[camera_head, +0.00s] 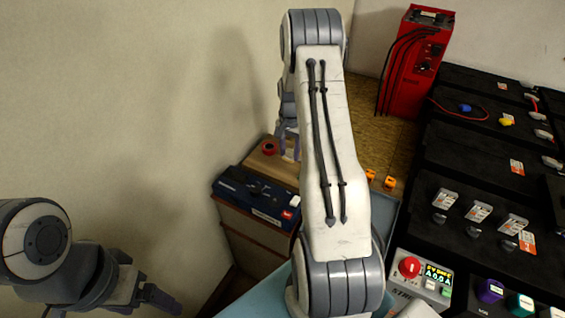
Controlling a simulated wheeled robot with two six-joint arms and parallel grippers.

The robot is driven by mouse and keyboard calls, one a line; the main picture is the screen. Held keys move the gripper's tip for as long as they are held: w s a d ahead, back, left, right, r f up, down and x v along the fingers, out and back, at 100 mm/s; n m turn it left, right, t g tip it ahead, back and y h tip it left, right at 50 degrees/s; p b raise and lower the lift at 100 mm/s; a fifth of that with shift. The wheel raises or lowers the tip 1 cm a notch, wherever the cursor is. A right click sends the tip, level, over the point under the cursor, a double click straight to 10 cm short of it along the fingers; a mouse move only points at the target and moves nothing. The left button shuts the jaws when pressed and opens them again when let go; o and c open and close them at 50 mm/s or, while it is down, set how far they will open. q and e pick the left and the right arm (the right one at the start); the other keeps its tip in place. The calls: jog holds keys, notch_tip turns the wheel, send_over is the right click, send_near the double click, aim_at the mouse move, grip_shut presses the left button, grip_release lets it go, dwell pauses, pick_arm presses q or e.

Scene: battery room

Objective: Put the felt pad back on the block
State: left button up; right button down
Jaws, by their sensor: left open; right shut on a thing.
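My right arm crosses the middle of the view, and its gripper (288,146) is at the far end over the wooden cabinet top, partly hidden behind the arm. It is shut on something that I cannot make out. My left gripper (148,298) is open and empty at the lower left, far from the cabinet. I cannot identify the felt pad in this view. Black battery blocks (470,150) fill the right side; which block the task names is not clear.
A dark blue case (256,196) and a red ring (269,147) lie on the cabinet (250,235). Orange pieces (389,183) are right of my arm. A red charger (413,75) stands at the back. A control box with a red button (409,267) sits front right.

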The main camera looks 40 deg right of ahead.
aim_at(282, 170)
jog(key=shift+w+a+f, duration=0.8)
jog(key=shift+w, duration=0.05)
notch_tip(282, 170, down, 4)
jog(key=shift+r, duration=0.1)
jog(key=shift+f, duration=0.2)
jog(key=shift+c, duration=1.7)
grip_release()
jog(key=shift+r, duration=0.1)
